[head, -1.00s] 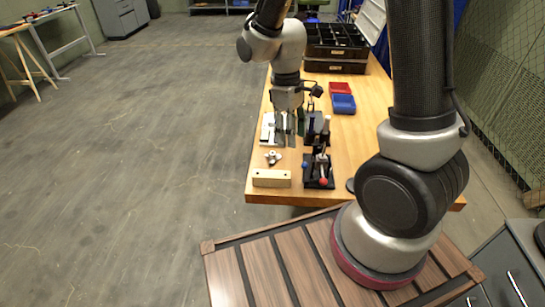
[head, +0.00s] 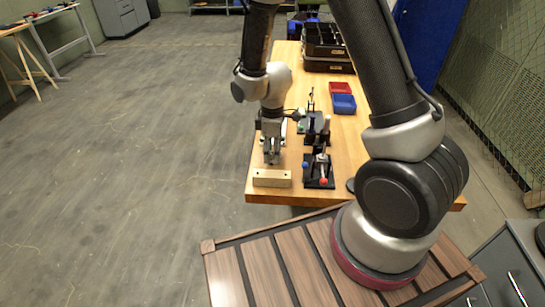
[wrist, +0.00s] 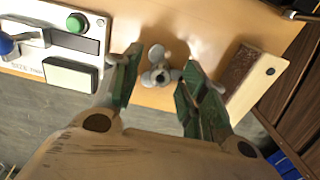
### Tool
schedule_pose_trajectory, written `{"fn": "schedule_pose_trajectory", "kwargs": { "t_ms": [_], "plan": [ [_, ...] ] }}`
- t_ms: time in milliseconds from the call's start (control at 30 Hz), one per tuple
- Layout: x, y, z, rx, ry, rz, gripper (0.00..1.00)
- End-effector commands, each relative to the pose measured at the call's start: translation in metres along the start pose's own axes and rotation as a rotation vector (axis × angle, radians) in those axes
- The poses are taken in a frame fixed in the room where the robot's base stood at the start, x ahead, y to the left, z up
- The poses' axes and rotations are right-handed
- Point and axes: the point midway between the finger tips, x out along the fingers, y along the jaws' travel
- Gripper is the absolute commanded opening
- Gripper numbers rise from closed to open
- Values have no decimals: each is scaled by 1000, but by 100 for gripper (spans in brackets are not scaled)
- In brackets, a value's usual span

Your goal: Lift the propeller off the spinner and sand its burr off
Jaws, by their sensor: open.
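The small grey propeller (wrist: 160,74) shows in the wrist view on the table, between and beyond my fingertips. In the head view my gripper (head: 271,160) hangs over its place and hides most or all of it. In the wrist view my gripper (wrist: 162,62) is open, with one green-padded finger on each side of the propeller and nothing held. I cannot make out the spinner under it, nor the burr. A pale wooden block (head: 271,179) lies near the table's front left corner. In the wrist view this block (wrist: 262,78) carries a rough brown strip.
A white plate with a green button (wrist: 76,22) lies left in the wrist view. A black fixture with a red knob (head: 323,181) stands right of the block. Red (head: 340,88) and blue (head: 344,104) bins and black trays (head: 327,50) sit farther back.

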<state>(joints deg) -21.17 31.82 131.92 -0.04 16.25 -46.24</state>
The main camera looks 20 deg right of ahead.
Motion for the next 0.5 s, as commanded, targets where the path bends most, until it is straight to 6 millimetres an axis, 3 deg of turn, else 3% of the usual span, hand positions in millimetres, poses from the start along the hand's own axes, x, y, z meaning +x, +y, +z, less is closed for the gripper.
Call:
{"fn": "schedule_pose_trajectory", "kwargs": {
  "t_ms": [200,400,500],
  "plan": [
    [2,0,0,0,0,0,43],
    [1,0,0,0,0,0,11],
    [2,0,0,1,0,0,8]
  ]
}}
